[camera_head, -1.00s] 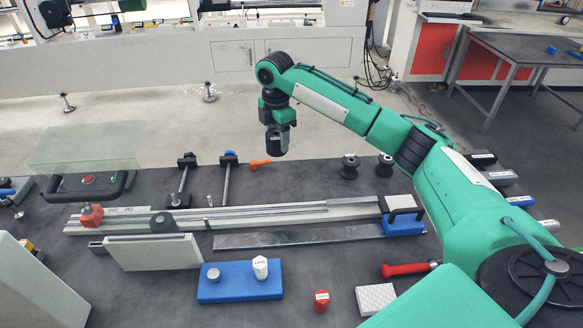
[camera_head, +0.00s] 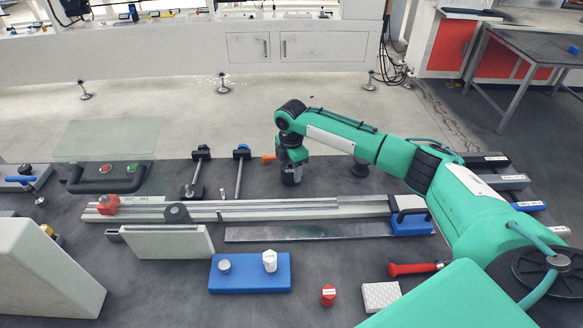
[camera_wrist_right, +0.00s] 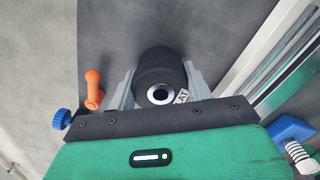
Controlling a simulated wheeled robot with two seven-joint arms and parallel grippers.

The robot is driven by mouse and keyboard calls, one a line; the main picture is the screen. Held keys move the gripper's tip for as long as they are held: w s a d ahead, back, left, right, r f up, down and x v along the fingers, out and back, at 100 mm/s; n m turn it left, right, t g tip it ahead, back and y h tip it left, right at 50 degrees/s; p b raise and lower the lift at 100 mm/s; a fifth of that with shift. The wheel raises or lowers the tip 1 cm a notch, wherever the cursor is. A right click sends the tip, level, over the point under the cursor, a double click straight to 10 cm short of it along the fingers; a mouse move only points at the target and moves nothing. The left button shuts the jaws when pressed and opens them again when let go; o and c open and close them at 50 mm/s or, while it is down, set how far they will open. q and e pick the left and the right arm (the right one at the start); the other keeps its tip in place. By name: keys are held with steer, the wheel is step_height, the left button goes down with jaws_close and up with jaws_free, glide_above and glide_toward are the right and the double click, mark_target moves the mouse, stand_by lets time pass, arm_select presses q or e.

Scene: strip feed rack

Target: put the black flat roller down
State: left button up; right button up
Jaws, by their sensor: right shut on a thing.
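My right gripper (camera_head: 291,179) is low over the dark bench, just behind the long rail. In the right wrist view it is shut on the black flat roller (camera_wrist_right: 158,66), with a grey finger on each side. The roller is a dark cylinder with a bright ring around a dark centre and a white label ending in "AT". In the head view the gripper mostly hides the roller. I cannot tell whether it touches the bench. My left gripper is not in view.
An orange-handled tool (camera_wrist_right: 94,89) lies left of the gripper in the wrist view. The metal rail (camera_head: 270,211) runs in front. Two black-headed clamps (camera_head: 240,165) stand left.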

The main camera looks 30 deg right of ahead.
steer(key=o, duration=1.1)
steer(key=shift+f, duration=0.1)
step_height(320, 180, up, 12)
steer(key=shift+r+b, duration=0.15)
steer(key=shift+b, duration=0.9)
